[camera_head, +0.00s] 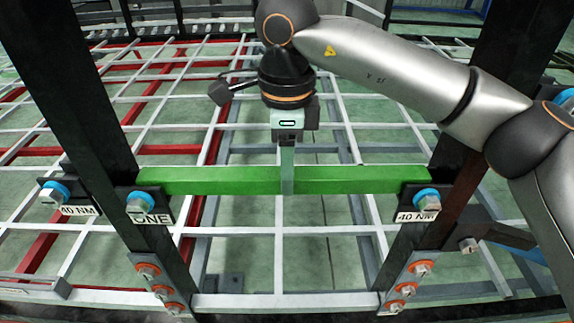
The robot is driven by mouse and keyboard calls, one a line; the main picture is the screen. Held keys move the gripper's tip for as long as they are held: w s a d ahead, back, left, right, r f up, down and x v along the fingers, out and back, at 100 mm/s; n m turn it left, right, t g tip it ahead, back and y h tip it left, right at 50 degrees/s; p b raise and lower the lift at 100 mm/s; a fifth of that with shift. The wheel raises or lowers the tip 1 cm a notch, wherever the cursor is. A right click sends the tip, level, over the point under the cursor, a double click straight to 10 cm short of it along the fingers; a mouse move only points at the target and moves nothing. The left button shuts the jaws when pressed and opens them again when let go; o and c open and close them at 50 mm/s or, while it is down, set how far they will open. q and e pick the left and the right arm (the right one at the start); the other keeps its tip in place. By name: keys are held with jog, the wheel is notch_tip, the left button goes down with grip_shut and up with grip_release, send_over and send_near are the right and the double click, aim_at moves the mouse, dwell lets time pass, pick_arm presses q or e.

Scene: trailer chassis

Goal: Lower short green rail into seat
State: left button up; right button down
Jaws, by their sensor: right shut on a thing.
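The short green rail (210,180) lies level across the middle of the view, between two black uprights. Its left end is at the bracket marked "ONE" (152,205) and its right end at the bracket marked "40 NM" (417,203). I cannot tell whether the ends rest in the brackets or sit just above them. My right gripper (287,170) comes down from above and is shut on the rail at its middle. A grey finger covers a narrow strip of the rail's front face. My left gripper is not in view.
Black uprights stand at left (95,120) and right (470,110). Blue-collared bolts (141,203) sit at the brackets, and orange-ringed bolts (148,271) lower down. White grid bars (278,240) and red frame bars (190,149) lie below and behind the rail.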

jog(key=shift+f, duration=0.25)
dwell(0.4)
jog(key=c, duration=0.5)
grip_release()
jog(key=shift+c, duration=0.2)
jog(key=shift+o, duration=0.9)
jog(key=shift+f, duration=0.1)
